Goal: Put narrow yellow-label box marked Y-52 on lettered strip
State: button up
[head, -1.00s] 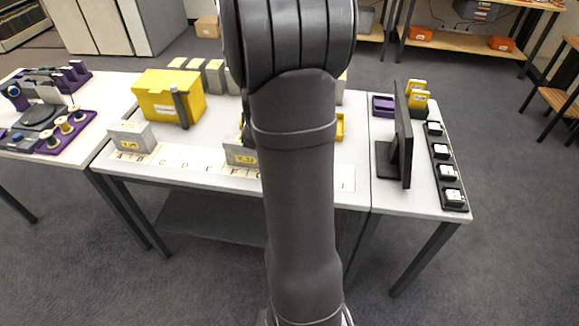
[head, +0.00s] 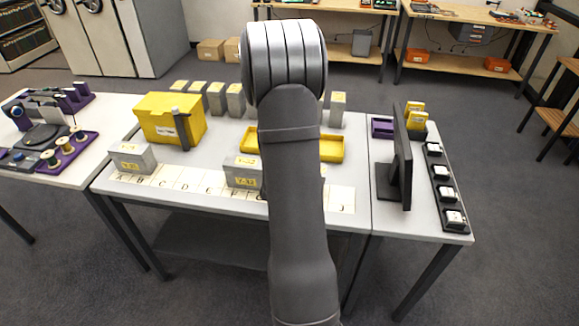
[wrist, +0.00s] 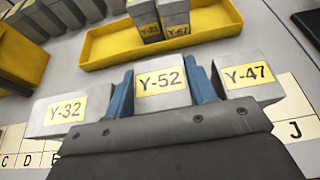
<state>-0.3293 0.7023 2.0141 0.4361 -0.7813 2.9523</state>
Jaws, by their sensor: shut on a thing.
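The narrow grey box Y-52 (wrist: 162,82) has a yellow label and sits between the blue fingers of my gripper (wrist: 163,95), which is shut on it. Grey box Y-32 (wrist: 62,113) is on its left and box Y-47 (wrist: 250,80) on its right, both close by. The lettered strip (head: 188,180) runs along the table's front edge; in the wrist view (wrist: 28,150) C, D, E and J show at its ends. In the head view my arm hides Y-52 and the gripper. The underside of Y-52 is hidden, so I cannot tell whether it touches the strip.
A yellow tray (head: 330,150) holding two grey boxes in the wrist view lies behind. A grey box (head: 131,157) stands at the strip's left end. A large yellow box (head: 165,115) and several grey boxes (head: 215,97) stand farther back. A dark monitor (head: 401,160) is at right.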

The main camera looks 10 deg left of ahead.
jog(key=shift+f, duration=0.95)
jog(key=shift+f, duration=0.15)
jog(key=o, duration=1.1)
jog(key=shift+o, duration=0.2)
jog(key=v, duration=1.2)
